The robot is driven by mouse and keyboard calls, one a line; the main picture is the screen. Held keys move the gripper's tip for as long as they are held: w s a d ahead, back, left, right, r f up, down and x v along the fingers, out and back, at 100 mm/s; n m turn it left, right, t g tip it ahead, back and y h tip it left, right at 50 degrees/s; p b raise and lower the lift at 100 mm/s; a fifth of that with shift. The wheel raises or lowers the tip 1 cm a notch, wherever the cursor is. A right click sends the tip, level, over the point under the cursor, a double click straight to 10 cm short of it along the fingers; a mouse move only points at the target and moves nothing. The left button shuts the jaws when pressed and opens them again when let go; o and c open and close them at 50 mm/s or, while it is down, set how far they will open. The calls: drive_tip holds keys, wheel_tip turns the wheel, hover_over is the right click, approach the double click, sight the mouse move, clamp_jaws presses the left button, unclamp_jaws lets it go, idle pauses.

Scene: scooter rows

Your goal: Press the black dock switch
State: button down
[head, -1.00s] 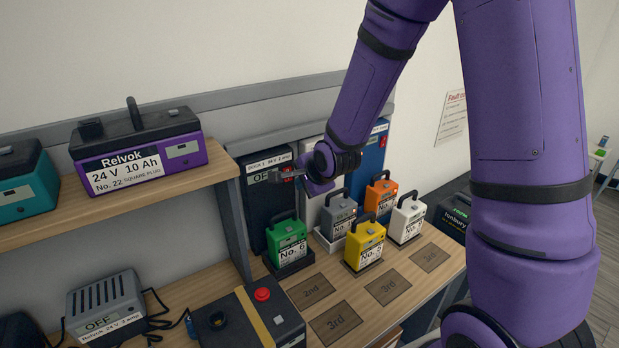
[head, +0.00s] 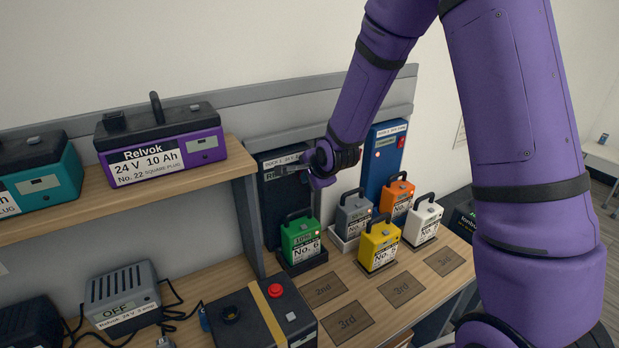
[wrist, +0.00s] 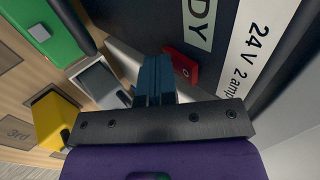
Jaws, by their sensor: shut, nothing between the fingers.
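The black dock (head: 271,212) stands upright at the back of the bench with a green battery in front of it. Its label reads 24 V 2 amp in the wrist view, and the visible end of its display shows "DY". Its red switch (wrist: 181,67) shows a small ring mark in the wrist view. My gripper (head: 281,170) is shut and empty at the dock's front. In the wrist view its fingertips (wrist: 155,70) are beside the red switch; I cannot tell whether they touch it. In the head view my gripper hides the switch and part of the display.
Green (head: 300,238), grey (head: 354,214), yellow (head: 379,245), orange (head: 397,197) and white (head: 422,221) batteries stand close below my arm. A blue dock (head: 385,155) is to the right. A shelf (head: 150,196) is at left. A box with a red button (head: 276,290) sits in front.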

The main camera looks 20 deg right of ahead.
drive_tip(key=shift+r, duration=0.1)
drive_tip(key=shift+r, duration=0.75)
drive_tip(key=shift+s, duration=0.1)
